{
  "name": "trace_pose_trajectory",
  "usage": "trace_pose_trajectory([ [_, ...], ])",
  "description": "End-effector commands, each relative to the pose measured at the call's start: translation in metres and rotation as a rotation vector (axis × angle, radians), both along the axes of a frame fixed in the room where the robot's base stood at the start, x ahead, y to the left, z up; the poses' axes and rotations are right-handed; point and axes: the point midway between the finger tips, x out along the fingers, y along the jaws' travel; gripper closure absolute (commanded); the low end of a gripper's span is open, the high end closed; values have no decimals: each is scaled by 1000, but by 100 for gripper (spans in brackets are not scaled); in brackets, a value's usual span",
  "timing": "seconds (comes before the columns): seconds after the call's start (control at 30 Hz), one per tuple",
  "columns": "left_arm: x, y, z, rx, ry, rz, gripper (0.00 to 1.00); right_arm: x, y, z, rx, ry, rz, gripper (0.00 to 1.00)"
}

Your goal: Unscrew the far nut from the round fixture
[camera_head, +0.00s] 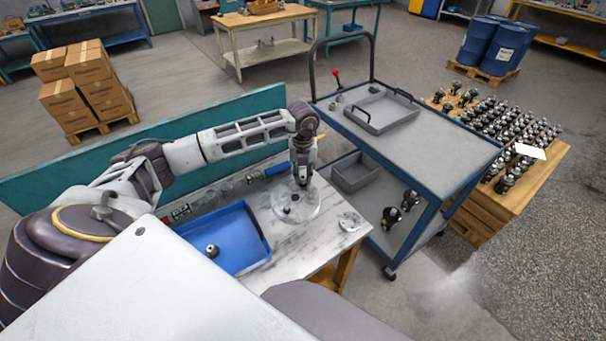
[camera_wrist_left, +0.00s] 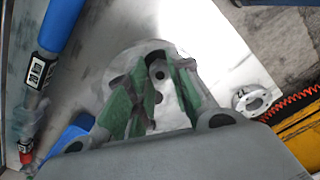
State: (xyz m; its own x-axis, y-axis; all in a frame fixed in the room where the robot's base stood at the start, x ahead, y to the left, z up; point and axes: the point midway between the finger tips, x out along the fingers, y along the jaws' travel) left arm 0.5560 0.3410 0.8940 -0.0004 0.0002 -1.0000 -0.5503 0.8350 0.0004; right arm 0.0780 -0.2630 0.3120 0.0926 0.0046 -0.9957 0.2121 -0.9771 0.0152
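The round fixture (camera_head: 310,211) is a pale disc on the marble-topped bench. A dark upright part (camera_head: 287,211) stands near its middle. My left gripper (camera_head: 303,184) points down over the far side of the disc. In the left wrist view its green-padded fingers (camera_wrist_left: 163,70) are apart, with the disc (camera_wrist_left: 118,62) beneath. A small dark round spot (camera_wrist_left: 159,75) shows between the fingers; I cannot tell whether it is the far nut or a hole. The far nut is not clearly seen in the head view. My right gripper is out of view.
A blue tray (camera_head: 262,232) with one dark part (camera_head: 212,251) stands left of the fixture. A small metal ring (camera_head: 350,221) lies to the right, near the bench edge. A blue-handled tool (camera_head: 276,170) lies behind. A blue cart (camera_head: 430,165) stands close by on the right.

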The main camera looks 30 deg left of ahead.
Motion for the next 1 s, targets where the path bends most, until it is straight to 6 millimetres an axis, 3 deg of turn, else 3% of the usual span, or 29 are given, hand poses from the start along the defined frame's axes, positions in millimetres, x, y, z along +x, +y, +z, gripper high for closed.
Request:
trace_pose_trajectory([
  [0.23,0,0,0,0,0,-1,70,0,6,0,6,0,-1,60],
  [0.67,0,0,1,1,-1,-7,70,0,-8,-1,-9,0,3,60],
  [1.0,0,0,0,0,-1,-168,70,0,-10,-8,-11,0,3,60],
])
